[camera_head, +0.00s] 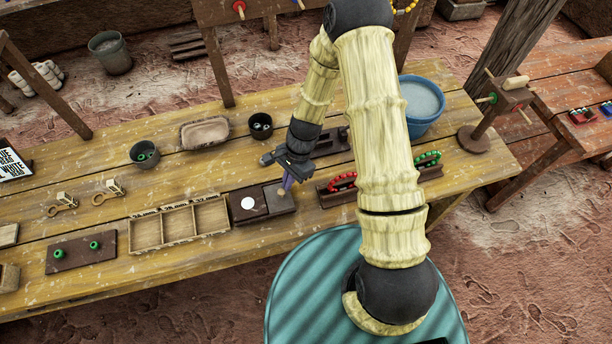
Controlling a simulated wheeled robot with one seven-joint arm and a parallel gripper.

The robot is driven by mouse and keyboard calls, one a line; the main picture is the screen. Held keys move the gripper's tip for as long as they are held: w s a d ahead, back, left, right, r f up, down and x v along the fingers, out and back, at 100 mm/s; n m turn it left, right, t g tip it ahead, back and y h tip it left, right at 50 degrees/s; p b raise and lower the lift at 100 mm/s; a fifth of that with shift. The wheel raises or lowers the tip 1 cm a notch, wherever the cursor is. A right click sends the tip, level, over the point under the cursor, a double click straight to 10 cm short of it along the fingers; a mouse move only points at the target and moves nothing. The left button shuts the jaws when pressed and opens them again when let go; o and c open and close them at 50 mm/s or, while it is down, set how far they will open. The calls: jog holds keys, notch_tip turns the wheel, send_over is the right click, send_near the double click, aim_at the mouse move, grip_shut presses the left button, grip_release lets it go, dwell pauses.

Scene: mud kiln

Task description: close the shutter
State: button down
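A low dark box (238,217) lies near the front edge of the wooden table. Its left part shows a white disc (248,203), uncovered. A dark brown panel, which looks like the shutter (285,206), lies over its right part and bears a small tan knob (281,193).
A divided wooden tray (180,240) stands left of the box. A rack with red and green beads (341,184) stands to the right, partly behind my arm. Dark cups (260,126) and a shallow dish (204,133) stand behind. A blue bucket (421,103) stands at the back right.

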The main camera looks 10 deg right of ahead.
jog(key=shift+s+a, duration=0.1)
jog(key=shift+a, duration=0.1)
dwell(0.3)
jog(key=w+d, duration=0.1)
jog(key=d, duration=0.1)
jog(key=w+d, duration=0.1)
jog(key=shift+w+d+r, duration=0.35)
jog(key=shift+d, duration=0.05)
jog(key=b+v, duration=0.1)
jog(key=v, duration=0.8)
jog(key=shift+r, duration=0.3)
jog(key=shift+d, duration=0.1)
jog(key=s+d+r+n+t+h, duration=0.3)
jog(key=s+d+r+n, duration=0.3)
jog(key=s+r+n, duration=0.4)
notch_tip(320, 180, up, 4)
jog(key=shift+s+d+f+n+t, duration=0.2)
jog(key=shift+d+n+t, duration=0.15)
jog(key=shift+n+t, duration=0.4)
